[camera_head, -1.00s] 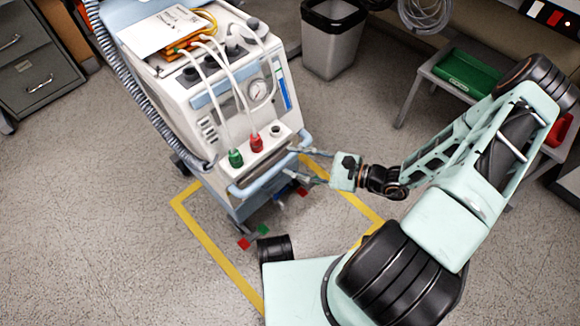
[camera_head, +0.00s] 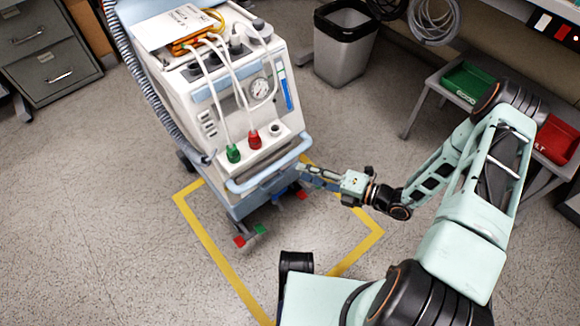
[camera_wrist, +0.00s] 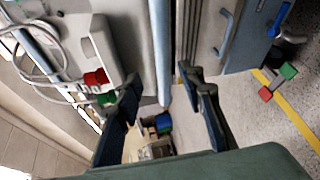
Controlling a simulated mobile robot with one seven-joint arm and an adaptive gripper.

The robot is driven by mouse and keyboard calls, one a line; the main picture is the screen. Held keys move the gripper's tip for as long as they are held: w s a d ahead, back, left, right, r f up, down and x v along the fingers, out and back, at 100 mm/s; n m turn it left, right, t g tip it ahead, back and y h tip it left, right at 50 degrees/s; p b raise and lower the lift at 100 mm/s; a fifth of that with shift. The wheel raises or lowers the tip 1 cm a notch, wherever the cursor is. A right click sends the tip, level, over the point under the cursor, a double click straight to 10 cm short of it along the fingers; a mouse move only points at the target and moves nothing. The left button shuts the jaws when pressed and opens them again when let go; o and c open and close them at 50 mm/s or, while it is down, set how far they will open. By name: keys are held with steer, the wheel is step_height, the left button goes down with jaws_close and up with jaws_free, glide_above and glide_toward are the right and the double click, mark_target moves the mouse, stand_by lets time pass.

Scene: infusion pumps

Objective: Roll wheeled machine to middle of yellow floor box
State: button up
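The wheeled machine (camera_head: 238,125) is a white and pale blue cabinet with a gauge, red and green caps and hoses. It stands upright over the far part of the yellow floor box (camera_head: 216,252); its front casters, with red and green tabs, are inside the outline. A pale blue handle (camera_head: 268,172) runs along its front and also shows in the wrist view (camera_wrist: 160,50).
A grey bin (camera_head: 343,55) stands behind right of the machine. A side table with a green tray (camera_head: 468,82) and a red tray (camera_head: 557,140) is at the right. Drawers (camera_head: 50,60) are at the far left. The near part of the box is bare floor.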

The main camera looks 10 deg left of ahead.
mark_target(281, 166)
steer(key=shift+w+a+f+m+b, duration=0.4)
steer(key=shift+w+a+b, duration=0.15)
steer(key=shift+a, duration=1.1)
steer(key=shift+w+a+f+m+b, duration=0.4)
steer(key=shift+w+a, duration=0.15)
steer(key=shift+a, duration=1.05)
steer(key=shift+w+a+f+m+b, duration=0.35)
steer(key=shift+w+a+b, duration=0.2)
steer(key=shift+a, duration=1.1)
steer(key=shift+c, duration=0.2)
jaws_close()
